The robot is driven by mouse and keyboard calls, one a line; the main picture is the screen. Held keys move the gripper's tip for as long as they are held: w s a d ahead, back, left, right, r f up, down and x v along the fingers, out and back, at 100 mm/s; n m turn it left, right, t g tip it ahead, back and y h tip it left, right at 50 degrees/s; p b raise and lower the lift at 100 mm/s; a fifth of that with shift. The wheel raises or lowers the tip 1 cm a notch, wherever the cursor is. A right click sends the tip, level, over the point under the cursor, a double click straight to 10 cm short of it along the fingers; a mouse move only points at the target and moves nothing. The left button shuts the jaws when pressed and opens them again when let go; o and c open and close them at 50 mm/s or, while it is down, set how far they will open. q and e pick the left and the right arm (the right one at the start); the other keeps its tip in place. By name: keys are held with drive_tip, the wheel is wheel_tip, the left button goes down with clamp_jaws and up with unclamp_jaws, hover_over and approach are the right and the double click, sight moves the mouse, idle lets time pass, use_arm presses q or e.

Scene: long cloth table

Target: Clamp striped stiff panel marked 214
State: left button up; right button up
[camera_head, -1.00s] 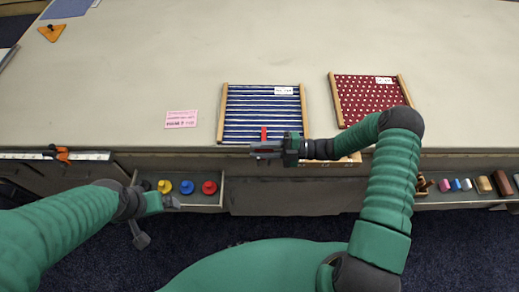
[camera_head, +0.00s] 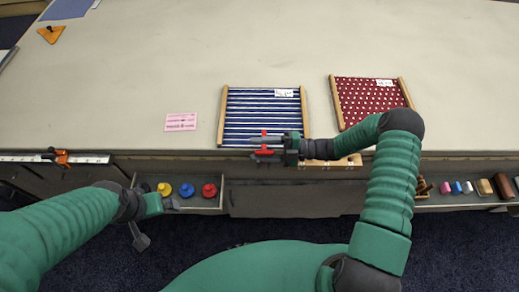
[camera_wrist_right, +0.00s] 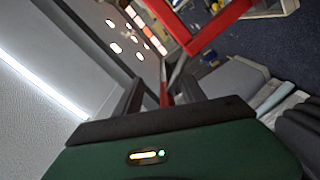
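The striped panel (camera_head: 262,108), blue and white with wooden side strips, lies flat at the table's front edge. Its white label (camera_head: 284,93) is too small to read surely. A red clamp (camera_head: 264,133) is at the panel's front edge, with red parts above and below my right fingers; I cannot tell whether it grips panel and table. My right gripper (camera_head: 268,149) is at the clamp, fingers apart. The red clamp (camera_wrist_right: 218,27) also shows in the right wrist view, a thin part between the open fingers (camera_wrist_right: 160,95). My left gripper (camera_head: 168,203) is over the left drawer; its fingers are unclear.
A red dotted panel (camera_head: 370,98) lies to the right. A pink card (camera_head: 181,122) lies to the left. An open drawer (camera_head: 218,186) holds colored knobs; another at right holds small blocks (camera_head: 468,186). An orange clamp (camera_head: 60,157) sits on a rail at far left.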

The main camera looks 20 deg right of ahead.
drive_tip(key=shift+w+d, duration=0.1)
drive_tip(key=shift+d, duration=0.05)
drive_tip(key=b+v, duration=0.4)
drive_tip(key=v, duration=1.2)
drive_tip(key=shift+d, duration=0.1)
